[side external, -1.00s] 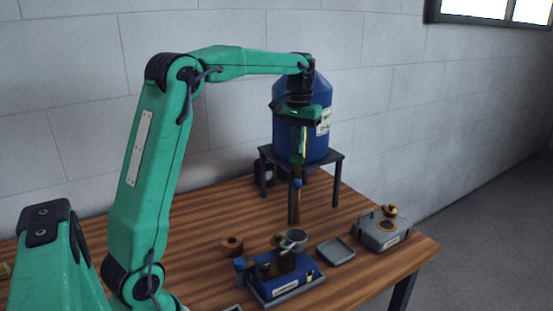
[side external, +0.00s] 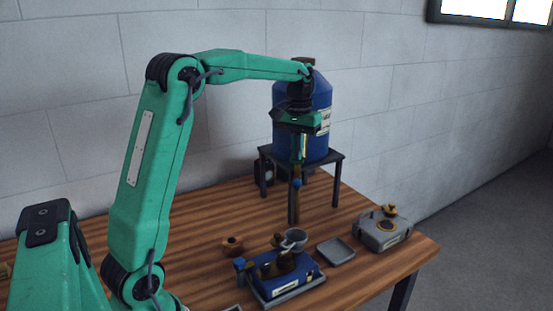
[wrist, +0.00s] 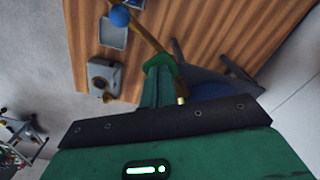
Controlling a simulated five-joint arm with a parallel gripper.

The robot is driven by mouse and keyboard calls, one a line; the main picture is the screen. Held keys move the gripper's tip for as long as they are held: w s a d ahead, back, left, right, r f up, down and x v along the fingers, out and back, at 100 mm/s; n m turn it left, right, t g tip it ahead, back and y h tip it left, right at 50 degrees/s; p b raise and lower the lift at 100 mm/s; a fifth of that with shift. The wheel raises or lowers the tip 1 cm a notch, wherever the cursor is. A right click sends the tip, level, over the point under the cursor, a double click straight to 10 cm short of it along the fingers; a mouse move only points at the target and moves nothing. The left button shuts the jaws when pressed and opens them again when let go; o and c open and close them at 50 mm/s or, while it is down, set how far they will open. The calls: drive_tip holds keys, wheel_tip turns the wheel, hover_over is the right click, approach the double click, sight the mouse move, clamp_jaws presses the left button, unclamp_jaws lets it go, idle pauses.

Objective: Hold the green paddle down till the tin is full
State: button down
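My gripper (side external: 299,156) points down in front of the blue tank, and its fingers look closed together in the wrist view (wrist: 160,74). A small green piece (wrist: 161,61), which looks like the green paddle, is at the fingertips; contact is hard to make out. A brass bar (wrist: 149,36) runs past it towards a blue ball (wrist: 120,16), also visible in the side view (side external: 297,183). A small grey cup (side external: 294,237), possibly the tin, stands by the blue device. Its fill level cannot be seen.
The blue tank (side external: 290,95) stands on a dark stand (side external: 337,180).

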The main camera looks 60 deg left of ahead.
drive_tip(key=shift+f, duration=1)
drive_tip(key=shift+r, duration=0.2)
idle(4.1)
drive_tip(key=shift+r, duration=1.75)
drive_tip(key=shift+r, duration=0.15)
drive_tip(key=shift+r, duration=2.85)
